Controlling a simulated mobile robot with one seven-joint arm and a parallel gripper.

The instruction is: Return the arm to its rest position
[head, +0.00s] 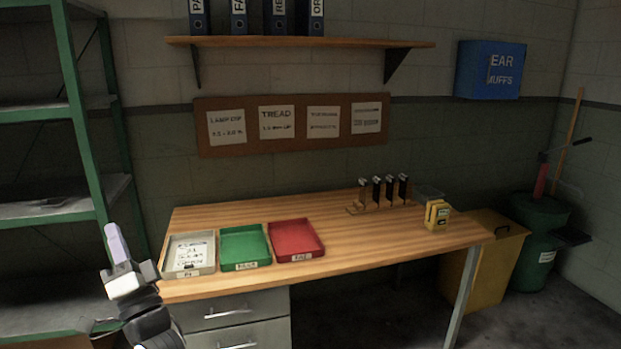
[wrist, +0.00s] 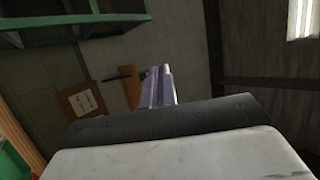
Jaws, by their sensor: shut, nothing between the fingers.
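My gripper (head: 111,236) shows at the lower left of the head view, pointing up, left of the workbench (head: 390,245) and in front of the green shelf rack. Its fingers are together with nothing between them. In the wrist view the fingers (wrist: 158,86) stand close together at the middle, with the wall and a notice board behind them. Part of my arm below the gripper is in view at the lower left of the head view. Nothing is seen touching the gripper.
The green rack (head: 78,120) stands at the left. A grey-white tray (head: 165,272), a green tray (head: 245,254) and a red tray (head: 295,242) lie on the bench's left part. A yellow device (head: 437,215) stands at its right. The bench's middle front is clear.

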